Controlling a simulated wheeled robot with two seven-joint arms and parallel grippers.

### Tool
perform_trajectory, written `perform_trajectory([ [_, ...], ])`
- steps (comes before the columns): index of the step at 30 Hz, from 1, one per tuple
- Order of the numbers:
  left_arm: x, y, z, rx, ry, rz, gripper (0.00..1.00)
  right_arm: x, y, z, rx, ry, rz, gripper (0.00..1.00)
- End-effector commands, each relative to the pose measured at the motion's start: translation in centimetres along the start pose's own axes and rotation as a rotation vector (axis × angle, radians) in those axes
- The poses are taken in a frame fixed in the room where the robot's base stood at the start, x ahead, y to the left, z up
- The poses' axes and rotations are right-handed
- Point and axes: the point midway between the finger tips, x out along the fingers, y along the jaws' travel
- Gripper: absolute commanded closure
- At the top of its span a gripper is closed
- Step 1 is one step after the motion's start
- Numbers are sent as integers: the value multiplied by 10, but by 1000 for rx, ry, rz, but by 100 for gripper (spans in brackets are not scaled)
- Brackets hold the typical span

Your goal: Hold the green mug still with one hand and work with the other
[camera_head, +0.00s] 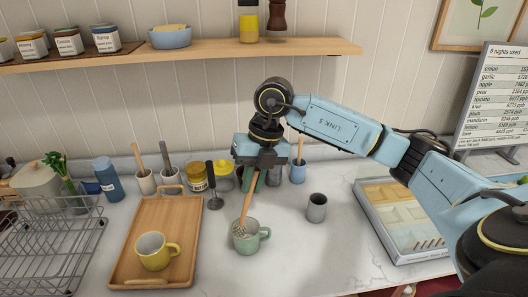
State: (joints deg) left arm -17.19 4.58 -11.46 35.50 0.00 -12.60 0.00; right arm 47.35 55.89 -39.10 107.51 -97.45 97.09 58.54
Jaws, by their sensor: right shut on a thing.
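The green mug (251,242) stands upright on the white counter, its handle to the right. My right gripper (258,172) is above it, pointing down, and is shut on a wooden-handled utensil (248,204). The utensil slants down into the mug, and its pale lower end shows at the mug's mouth. How deep it reaches inside is hidden. My right arm comes in from the right. My left gripper is not in view, and no hand is on the mug.
A wooden tray (187,222) with a yellow mug (153,252) is left of the green mug. A grey cup (316,207) stands to its right, before a sectioned tray (374,218). A wire rack (38,245) is far left. Utensil pots and jars line the wall.

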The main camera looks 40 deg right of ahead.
Motion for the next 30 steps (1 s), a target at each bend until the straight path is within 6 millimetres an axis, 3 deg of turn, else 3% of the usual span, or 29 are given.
perform_trajectory([
  [6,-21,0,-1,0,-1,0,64,-26,-10,2,467,-134,61,100],
  [12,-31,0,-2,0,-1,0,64,-39,-16,5,760,-229,102,100],
  [20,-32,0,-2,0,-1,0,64,-41,-20,6,891,-271,119,100],
  [30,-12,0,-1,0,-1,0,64,-12,-28,8,891,-270,118,100],
])
